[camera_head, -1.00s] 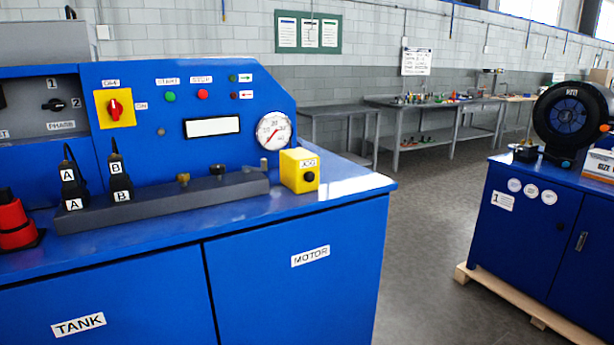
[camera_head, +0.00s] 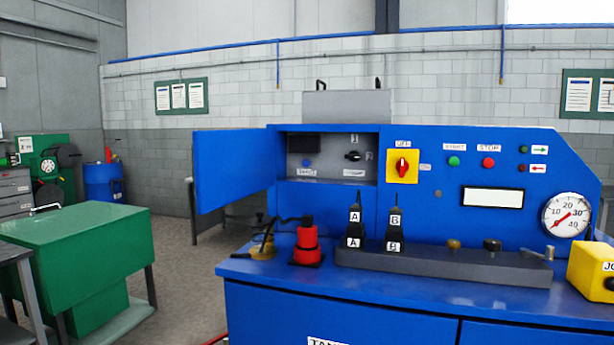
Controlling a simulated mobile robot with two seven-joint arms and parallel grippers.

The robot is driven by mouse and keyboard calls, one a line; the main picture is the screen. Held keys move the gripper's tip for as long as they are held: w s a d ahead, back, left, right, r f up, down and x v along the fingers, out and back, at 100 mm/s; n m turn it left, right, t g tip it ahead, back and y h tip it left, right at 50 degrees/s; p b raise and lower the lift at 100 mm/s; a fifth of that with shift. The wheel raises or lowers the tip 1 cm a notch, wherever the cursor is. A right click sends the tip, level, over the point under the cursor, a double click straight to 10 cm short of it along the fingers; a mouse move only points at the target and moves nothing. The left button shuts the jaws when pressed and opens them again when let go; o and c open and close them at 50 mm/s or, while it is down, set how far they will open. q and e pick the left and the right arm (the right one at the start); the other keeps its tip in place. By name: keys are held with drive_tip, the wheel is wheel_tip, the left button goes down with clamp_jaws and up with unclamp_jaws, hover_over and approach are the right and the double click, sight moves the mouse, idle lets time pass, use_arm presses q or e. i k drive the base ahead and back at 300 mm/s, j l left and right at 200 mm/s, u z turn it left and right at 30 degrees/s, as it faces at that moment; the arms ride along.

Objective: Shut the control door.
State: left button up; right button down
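The control door (camera_head: 234,170) is a flat blue panel at the left of the blue machine's upper housing. It stands open, swung out to the left from the left edge of the control recess (camera_head: 331,155). The grey inside of the recess shows, with a dark display, a blue button and a black rotary switch (camera_head: 353,156). Neither of my grippers is in view.
The blue bench (camera_head: 340,298) carries a red plug (camera_head: 308,243), black A and B levers and a yellow box (camera_head: 592,270). A green table (camera_head: 75,238) stands at the left. Grey floor is free between it and the bench.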

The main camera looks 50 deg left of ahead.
sight(229, 166)
drive_tip(key=k+j+u, duration=0.1)
drive_tip(key=j, duration=0.6)
drive_tip(key=k+j+u, duration=0.1)
drive_tip(key=j, duration=0.6)
drive_tip(key=k+j+u, duration=0.1)
drive_tip(key=k+j, duration=0.15)
drive_tip(key=j, duration=0.5)
drive_tip(key=j+u, duration=0.15)
drive_tip(key=j, duration=0.55)
drive_tip(key=k, duration=0.05)
